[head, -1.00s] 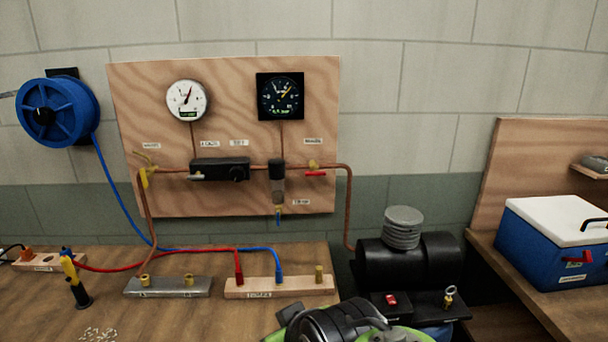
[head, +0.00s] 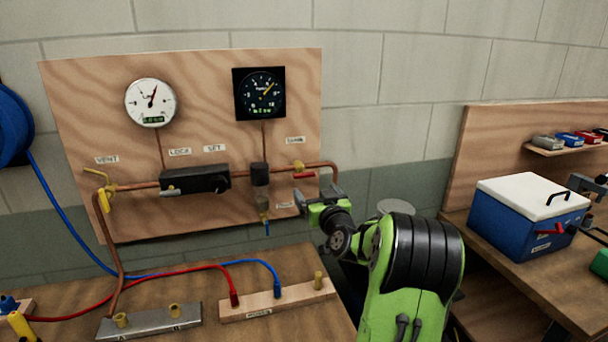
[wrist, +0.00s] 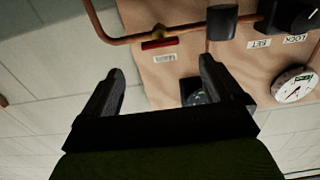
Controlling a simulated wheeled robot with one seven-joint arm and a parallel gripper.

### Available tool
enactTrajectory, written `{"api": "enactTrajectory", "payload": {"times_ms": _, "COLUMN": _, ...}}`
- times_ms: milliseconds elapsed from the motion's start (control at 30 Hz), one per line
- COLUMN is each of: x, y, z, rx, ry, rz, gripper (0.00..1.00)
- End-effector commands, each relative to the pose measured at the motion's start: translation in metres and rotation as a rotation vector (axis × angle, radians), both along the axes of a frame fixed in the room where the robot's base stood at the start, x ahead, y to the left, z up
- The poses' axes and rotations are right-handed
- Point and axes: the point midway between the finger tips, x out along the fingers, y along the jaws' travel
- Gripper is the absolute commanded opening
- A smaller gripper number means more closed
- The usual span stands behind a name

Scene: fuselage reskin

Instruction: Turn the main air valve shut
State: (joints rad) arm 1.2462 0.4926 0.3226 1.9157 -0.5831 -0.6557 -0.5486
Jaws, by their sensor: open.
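The main air valve is the brass valve with a red lever (head: 305,176) on the copper pipe at the right of the wooden board. The lever lies roughly along the pipe. My gripper (head: 318,193) is just below and right of the valve, apart from it, with its jaws open and empty. In the wrist view the red lever (wrist: 158,44) shows beyond and between the open fingertips (wrist: 160,68). The label beside it is too blurred to read there.
The board (head: 90,215) carries a white gauge (head: 150,102), a dark gauge (head: 259,94), a black regulator (head: 195,179) and a yellow vent valve (head: 104,200). A blue cooler (head: 530,218) stands on the right bench. Hoses and fittings lie on the front bench.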

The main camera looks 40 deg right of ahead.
Motion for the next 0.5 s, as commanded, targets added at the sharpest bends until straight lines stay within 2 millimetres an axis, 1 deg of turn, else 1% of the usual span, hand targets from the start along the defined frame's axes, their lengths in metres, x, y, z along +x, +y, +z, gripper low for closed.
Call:
{"api": "enactTrajectory", "payload": {"times_ms": 33, "x": 0.012, "y": -0.006, "z": 0.003, "rx": 0.002, "ry": -0.001, "rz": 0.002, "gripper": 0.94}}
{"api": "enactTrajectory", "payload": {"times_ms": 100, "x": 0.028, "y": -0.014, "z": 0.003, "rx": 0.002, "ry": -0.001, "rz": 0.002, "gripper": 0.94}}
{"api": "enactTrajectory", "payload": {"times_ms": 200, "x": 0.049, "y": -0.026, "z": 0.002, "rx": 0.003, "ry": -0.001, "rz": 0.002, "gripper": 0.94}}
{"api": "enactTrajectory", "payload": {"times_ms": 300, "x": 0.065, "y": -0.035, "z": 0.001, "rx": 0.002, "ry": 0.0, "rz": 0.0, "gripper": 0.94}}
{"api": "enactTrajectory", "payload": {"times_ms": 400, "x": 0.075, "y": -0.041, "z": 0.001, "rx": 0.002, "ry": 0.001, "rz": 0.0, "gripper": 0.94}}
{"api": "enactTrajectory", "payload": {"times_ms": 500, "x": 0.078, "y": -0.043, "z": 0.0, "rx": 0.001, "ry": 0.002, "rz": -0.001, "gripper": 0.94}}
